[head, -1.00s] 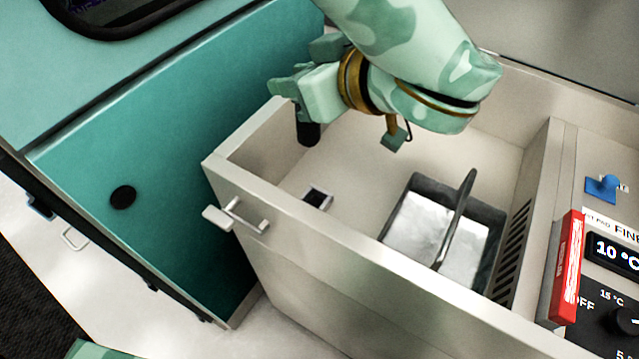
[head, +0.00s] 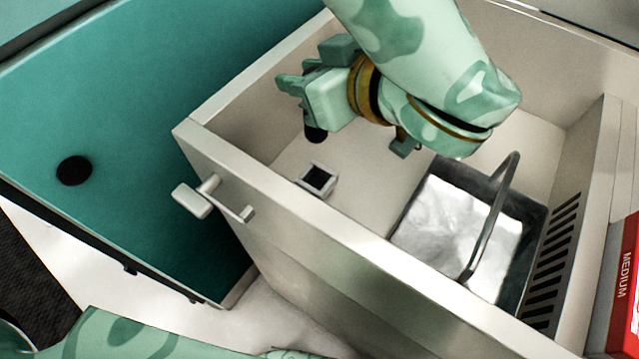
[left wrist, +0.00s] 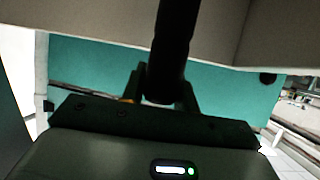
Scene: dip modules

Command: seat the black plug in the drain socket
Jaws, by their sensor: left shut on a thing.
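The black plug (head: 315,134) hangs below my left gripper (head: 299,90) inside the pale open bin. The gripper is shut on the plug. In the left wrist view the plug (left wrist: 172,45) is a dark upright cylinder between the two fingers (left wrist: 162,92). The drain socket (head: 318,179) is a small pale square frame with a dark opening on the bin floor. In the head view the plug is apart from the socket, above and slightly behind it. The plug's upper part is hidden by the gripper. My right gripper is not in view.
The bin's front wall (head: 290,205) runs close in front of the socket, with a handle outside it. A dark basket (head: 400,232) with a raised handle stands right of the socket. A slotted partition (head: 557,262) lies beyond it. A teal panel (head: 140,110) stands at left.

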